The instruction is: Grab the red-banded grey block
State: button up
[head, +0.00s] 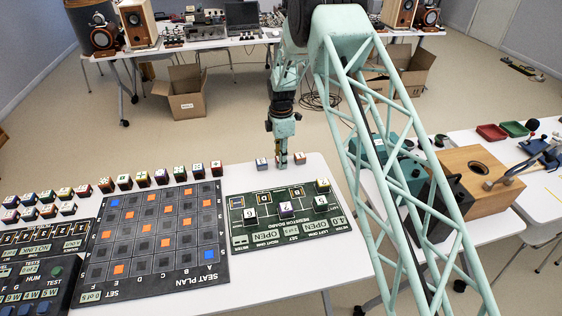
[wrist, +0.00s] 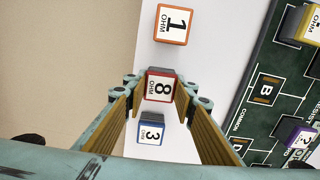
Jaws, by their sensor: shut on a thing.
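The red-banded grey block (wrist: 160,86), with a white top reading 8 OHM, sits between the two fingers of my gripper (wrist: 160,90) in the wrist view. The fingers close on its two sides. In the head view my gripper (head: 282,162) points down at the far edge of the white table; the block is too small and covered to make out there.
An orange-banded 1 OHM block (wrist: 173,24) and a blue-banded 3 OHM block (wrist: 150,132) flank the held block closely. A dark green resistor board (head: 290,215) lies nearer the head camera. A seat plan board (head: 140,270) and rows of small blocks are left.

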jog(key=shift+r, duration=0.15)
jog(key=shift+r+p, duration=0.35)
jog(key=shift+r, duration=1.35)
jog(key=s+d, duration=0.1)
jog(key=s, duration=0.4)
jog(key=s+d+r, duration=0.1)
jog(key=s+d, duration=0.1)
jog(key=s, duration=0.3)
jog(key=s+d+p, duration=0.1)
jog(key=s, duration=0.4)
jog(key=shift+s+d+r, duration=0.2)
jog(key=shift+d, duration=0.05)
